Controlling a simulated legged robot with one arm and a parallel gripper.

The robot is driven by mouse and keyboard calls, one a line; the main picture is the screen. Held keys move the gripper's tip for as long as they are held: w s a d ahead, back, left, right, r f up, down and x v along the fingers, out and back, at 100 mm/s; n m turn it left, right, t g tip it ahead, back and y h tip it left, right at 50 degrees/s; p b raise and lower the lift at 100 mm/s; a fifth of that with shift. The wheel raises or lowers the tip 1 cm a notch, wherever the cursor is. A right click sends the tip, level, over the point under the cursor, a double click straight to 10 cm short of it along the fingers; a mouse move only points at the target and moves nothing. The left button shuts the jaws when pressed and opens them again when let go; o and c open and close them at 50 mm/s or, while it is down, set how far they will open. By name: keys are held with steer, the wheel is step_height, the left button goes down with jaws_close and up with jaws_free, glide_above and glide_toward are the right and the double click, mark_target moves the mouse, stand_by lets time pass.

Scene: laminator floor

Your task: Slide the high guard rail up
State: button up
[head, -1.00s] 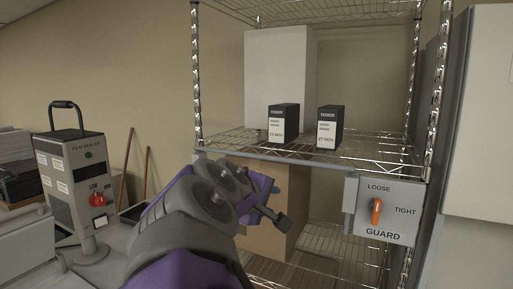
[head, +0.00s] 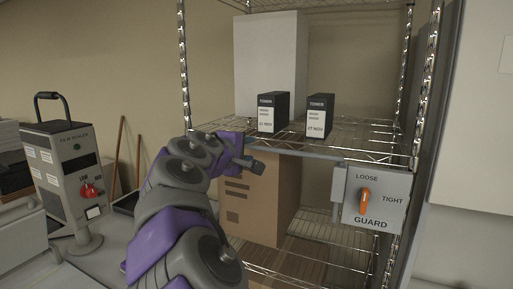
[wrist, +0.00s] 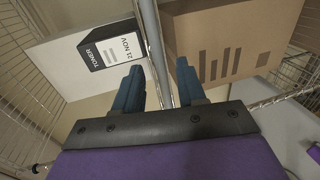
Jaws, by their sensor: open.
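The guard rail (head: 300,152) is a grey bar along the front edge of the wire shelf, low against the shelf. It ends at the right by the grey guard box (head: 391,212). The box's orange knob (head: 364,200) stands upright, toward LOOSE. My gripper (head: 250,163) is at the rail's left part, and the arm hides the rail's left end. In the wrist view my gripper (wrist: 158,82) is open, with its two blue fingers on either side of the rail (wrist: 149,30). I cannot tell whether they touch it.
Two toner boxes (head: 272,113) (head: 319,117) and a white carton (head: 268,60) stand on the shelf. A brown carton (head: 262,205) is below. A film sealer (head: 62,165) stands at the left. Posts flank the shelf.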

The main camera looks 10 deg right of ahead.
mark_target(249, 148)
steer(key=x, duration=0.4)
steer(key=shift+w+a+f, duration=0.15)
steer(key=shift+w+a, duration=0.2)
steer(key=shift+w, duration=0.6)
steer(key=shift+w+d+f, duration=0.1)
steer(key=shift+w+d, duration=0.05)
steer(key=shift+d, duration=0.35)
steer(key=shift+w+d+f, duration=0.1)
steer(key=shift+w+d, duration=0.05)
steer(key=shift+d, duration=0.35)
steer(key=shift+a, duration=0.4)
steer(key=c, duration=0.5)
jaws_close()
steer(key=shift+d, duration=0.1)
